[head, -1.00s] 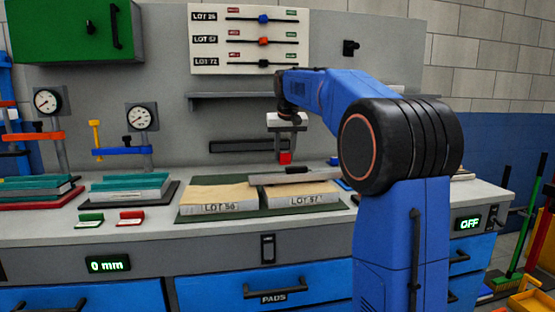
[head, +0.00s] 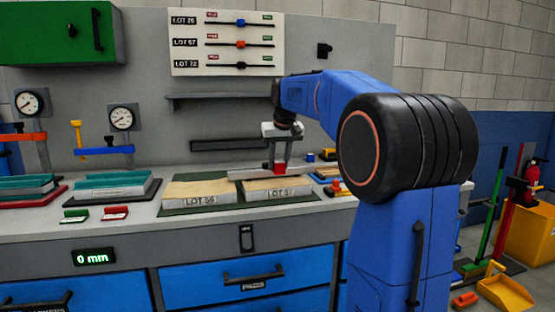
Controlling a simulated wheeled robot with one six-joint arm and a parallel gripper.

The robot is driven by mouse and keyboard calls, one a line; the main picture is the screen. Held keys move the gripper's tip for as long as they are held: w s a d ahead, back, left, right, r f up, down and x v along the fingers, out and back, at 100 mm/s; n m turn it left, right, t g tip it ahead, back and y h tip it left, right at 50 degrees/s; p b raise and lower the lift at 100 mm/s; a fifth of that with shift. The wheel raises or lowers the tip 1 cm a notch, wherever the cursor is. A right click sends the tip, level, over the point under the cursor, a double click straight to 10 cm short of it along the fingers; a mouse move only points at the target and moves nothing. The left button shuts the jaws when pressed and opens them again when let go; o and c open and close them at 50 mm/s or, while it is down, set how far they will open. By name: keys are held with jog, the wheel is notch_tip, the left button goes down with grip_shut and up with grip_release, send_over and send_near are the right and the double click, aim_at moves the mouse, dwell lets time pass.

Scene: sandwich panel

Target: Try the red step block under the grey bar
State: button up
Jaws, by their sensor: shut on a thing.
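My gripper (head: 277,158) points down over the right-hand panel stack and is shut on a small red block (head: 278,167). I take this for the red step block; its steps are too small to make out. The grey bar (head: 247,174) lies across the back of the two sandwich panels, marked LOT 56 (head: 200,201) and, less clearly, LOT 57 (head: 283,193). The red block is at the bar's right part. I cannot tell whether it touches the bar or is beside it.
A green holder (head: 75,215) and a red holder (head: 115,213) lie at the bench front. Clamps and dial gauges (head: 121,118) stand left over teal stacks (head: 113,184). Small coloured items (head: 337,188) lie right of the panels. A shelf (head: 218,99) is behind.

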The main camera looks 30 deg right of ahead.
aim_at(280, 172)
jog(key=shift+f, duration=2.1)
jog(key=shift+f, duration=0.3)
jog(key=shift+w+d, duration=0.2)
jog(key=shift+w, duration=0.55)
dwell(2.1)
jog(key=shift+s+a, duration=0.2)
jog(key=shift+s, duration=0.55)
jog(key=shift+s+a, duration=0.15)
jog(key=shift+s, duration=0.55)
dwell(1.0)
